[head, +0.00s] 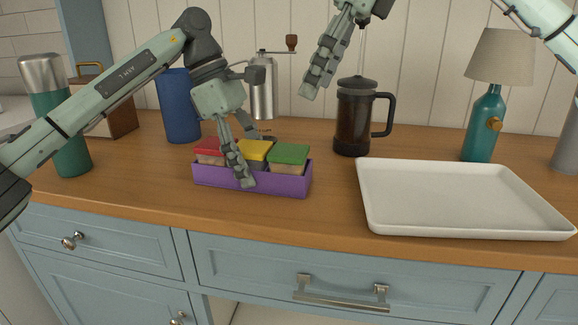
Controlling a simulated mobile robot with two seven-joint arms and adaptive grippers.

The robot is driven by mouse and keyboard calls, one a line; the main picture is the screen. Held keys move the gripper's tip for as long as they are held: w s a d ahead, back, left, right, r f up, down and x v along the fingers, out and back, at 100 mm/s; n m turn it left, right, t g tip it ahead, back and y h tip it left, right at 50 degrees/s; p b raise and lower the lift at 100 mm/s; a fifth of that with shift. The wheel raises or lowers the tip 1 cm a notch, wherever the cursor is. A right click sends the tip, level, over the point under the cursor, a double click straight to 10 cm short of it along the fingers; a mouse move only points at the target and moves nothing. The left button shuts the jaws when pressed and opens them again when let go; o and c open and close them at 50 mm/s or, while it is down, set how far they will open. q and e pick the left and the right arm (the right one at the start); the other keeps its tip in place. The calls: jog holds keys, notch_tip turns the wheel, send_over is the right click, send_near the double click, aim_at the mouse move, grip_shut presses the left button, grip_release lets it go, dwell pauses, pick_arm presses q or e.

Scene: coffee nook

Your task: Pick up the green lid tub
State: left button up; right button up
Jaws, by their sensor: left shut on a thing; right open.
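The green lid tub (289,157) sits at the right end of a purple box (299,186) on the wooden counter. The yellow lid tub (254,151) stands in the middle of the box and the red lid tub (208,149) at its left end. My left gripper (255,162) is over the box, left of the green lid. One finger lies in front of the box's front wall and the other is behind the yellow lid, its tip hidden. It appears shut on the purple box. My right gripper (334,70) is open and empty, high above the counter.
A white tray (466,231) lies to the right. A French press (353,118), a coffee grinder (264,88) and a blue canister (179,106) stand behind the box. A teal lamp (484,126) is at back right, a teal tumbler (71,154) at left. Counter between box and tray is clear.

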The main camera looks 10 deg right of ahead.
jog(key=n, duration=0.1)
send_over(292, 150)
jog(key=d, duration=0.2)
jog(key=f, duration=0.6)
jog(key=shift+s+a+f, duration=0.1)
jog(key=shift+a+f, duration=0.1)
jog(key=shift+f, duration=0.05)
jog(key=shift+s+x, duration=0.2)
jog(key=shift+x, duration=1.1)
jog(key=shift+s+x, duration=0.15)
jog(key=shift+x, duration=1.15)
jog(key=shift+w+d+f, duration=0.1)
jog(key=shift+d, duration=0.1)
jog(key=c, duration=1.3)
pick_arm(q)
jog(key=o, duration=1.3)
pick_arm(e)
notch_tip(292, 150, up, 10)
pick_arm(q)
jog(key=shift+r, duration=0.1)
